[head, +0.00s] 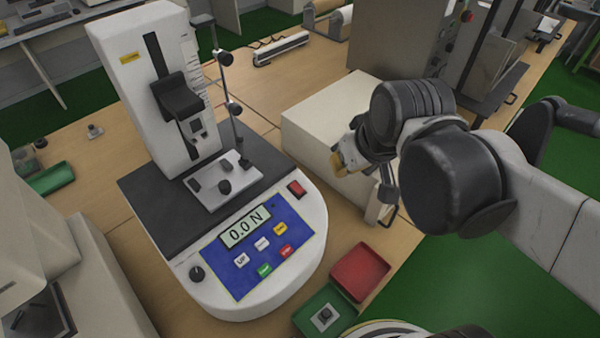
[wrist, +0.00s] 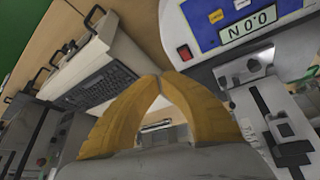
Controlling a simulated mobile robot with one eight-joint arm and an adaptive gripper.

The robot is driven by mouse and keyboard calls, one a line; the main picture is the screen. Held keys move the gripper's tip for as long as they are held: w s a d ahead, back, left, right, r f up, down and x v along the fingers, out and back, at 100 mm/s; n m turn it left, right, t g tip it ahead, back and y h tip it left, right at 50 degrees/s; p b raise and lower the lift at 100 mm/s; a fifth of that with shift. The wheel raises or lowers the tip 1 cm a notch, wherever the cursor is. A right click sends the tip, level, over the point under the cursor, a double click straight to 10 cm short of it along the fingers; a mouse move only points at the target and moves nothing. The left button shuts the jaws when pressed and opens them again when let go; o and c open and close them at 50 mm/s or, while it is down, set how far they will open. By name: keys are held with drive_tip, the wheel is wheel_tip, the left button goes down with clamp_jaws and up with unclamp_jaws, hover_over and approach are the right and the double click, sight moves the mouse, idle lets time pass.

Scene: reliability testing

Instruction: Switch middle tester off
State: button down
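The middle tester (head: 232,285) is a white force tester with a dark bed, an upright column and a blue panel whose display (head: 245,227) reads 0.0 N. Its red rocker switch (head: 297,188) sits at the panel's upper right corner. In the wrist view the tester appears upside down, with the red switch (wrist: 185,52) just above and right of the fingertips and the lit display (wrist: 247,28) at upper right. My gripper (head: 338,162) is to the right of the tester, apart from it. Its yellow fingers (wrist: 160,77) meet at the tips with nothing between them.
A beige box-like device (head: 320,130) stands behind my gripper. A red bin (head: 360,272) and a green bin (head: 325,312) holding a small part sit at the tester's front right. Another white machine (head: 60,260) is close on the left. Bare wooden table lies between the tester and the beige device.

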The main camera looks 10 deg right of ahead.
sight(300, 186)
drive_tip(key=w+a+f+n+g+p, duration=0.1)
drive_tip(key=w+a+n+g+p, duration=0.2)
drive_tip(key=w+a, duration=0.3)
drive_tip(key=w+n, duration=0.1)
drive_tip(key=w, duration=0.1)
drive_tip(key=shift+w+f+n+y, duration=0.3)
drive_tip(key=shift+f+y, duration=0.05)
drive_tip(key=shift+y, duration=0.05)
drive_tip(key=shift+a, duration=0.1)
drive_tip(key=b+x, duration=0.1)
drive_tip(key=x, duration=0.3)
drive_tip(key=b+x, duration=0.2)
drive_tip(key=x, duration=0.2)
drive_tip(key=s+b+x, duration=0.1)
drive_tip(key=b+x, duration=0.1)
drive_tip(key=x, duration=0.2)
drive_tip(key=shift+d+f, duration=0.2)
drive_tip(key=shift+f, duration=0.2)
drive_tip(key=shift+s+f, duration=0.15)
drive_tip(key=shift+f, duration=0.5)
drive_tip(key=shift+b, duration=0.3)
